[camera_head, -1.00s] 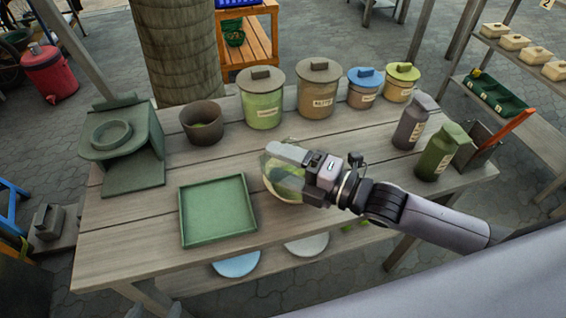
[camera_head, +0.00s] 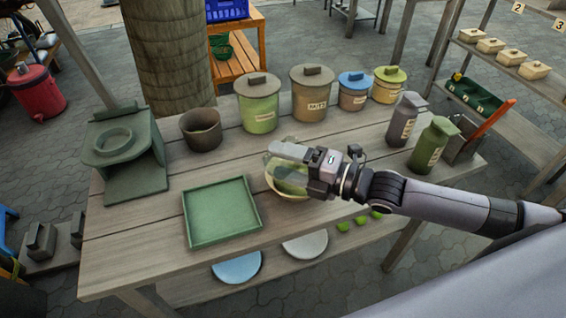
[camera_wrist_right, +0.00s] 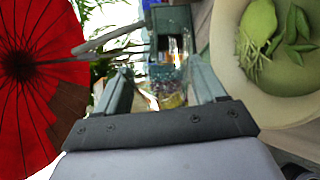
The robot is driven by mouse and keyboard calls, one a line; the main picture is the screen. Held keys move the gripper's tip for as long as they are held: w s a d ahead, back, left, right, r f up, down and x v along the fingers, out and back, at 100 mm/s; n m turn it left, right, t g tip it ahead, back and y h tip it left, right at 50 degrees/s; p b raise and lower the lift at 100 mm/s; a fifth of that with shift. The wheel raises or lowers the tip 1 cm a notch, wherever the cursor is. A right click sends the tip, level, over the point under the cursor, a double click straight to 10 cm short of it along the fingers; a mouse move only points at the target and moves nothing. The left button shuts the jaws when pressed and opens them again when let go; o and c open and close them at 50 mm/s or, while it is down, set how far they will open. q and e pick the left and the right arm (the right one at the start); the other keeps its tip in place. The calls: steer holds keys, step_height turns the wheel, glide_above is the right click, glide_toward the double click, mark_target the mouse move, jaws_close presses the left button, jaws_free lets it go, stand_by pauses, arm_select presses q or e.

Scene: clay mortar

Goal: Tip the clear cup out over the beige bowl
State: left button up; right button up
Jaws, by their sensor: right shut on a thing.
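My right gripper (camera_head: 283,163) is over the beige bowl (camera_head: 288,196) on the table. It hides much of the bowl in the head view. In the right wrist view, the gripper (camera_wrist_right: 165,92) is shut on the clear cup (camera_wrist_right: 168,82), a see-through shape between its fingers. The cup's contents are hard to make out. The beige bowl (camera_wrist_right: 228,75) is close by at the right of that view. It holds a green fruit, several green leaves and shredded green bits. My left gripper is not in view.
A green tray (camera_head: 222,238) lies left of the bowl. A brown pot (camera_head: 201,130) and several lidded canisters (camera_head: 312,98) line the back. Two bottles (camera_head: 433,145) stand at the right. The table front is clear.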

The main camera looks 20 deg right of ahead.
steer(key=n+p, duration=0.1)
steer(key=n+h, duration=0.1)
steer(key=n, duration=0.1)
steer(key=shift+s+a+r+p, duration=0.1)
steer(key=shift+a+r+p, duration=0.1)
steer(key=shift+p, duration=0.2)
steer(key=shift+s+a+f+n+g+h+p, duration=0.1)
steer(key=shift+n+g+h+p, duration=0.1)
steer(key=shift+n+h, duration=0.25)
steer(key=shift+f+n+g+h+p, duration=0.15)
steer(key=shift+n+g+h, duration=0.1)
steer(key=shift+n, duration=0.3)
steer(key=shift+n+h, duration=0.3)
steer(key=shift+n, duration=0.2)
steer(key=n, duration=0.1)
steer(key=n+h+p, duration=0.1)
steer(key=d+p, duration=0.1)
steer(key=shift+w+f+n+t+h, duration=0.25)
steer(key=shift+w+f+n+h, duration=0.05)
steer(key=shift+f+n+h, duration=0.1)
steer(key=shift+w+d+f+n+t+h+p, duration=0.1)
steer(key=shift+d+f+n+t+h+p, duration=0.2)
steer(key=shift+n+h+p, duration=0.55)
steer(key=shift+w+d+f+n+h, duration=0.15)
steer(key=shift+f+n+h, duration=0.1)
steer(key=shift+n, duration=0.4)
steer(key=shift+r, duration=0.1)
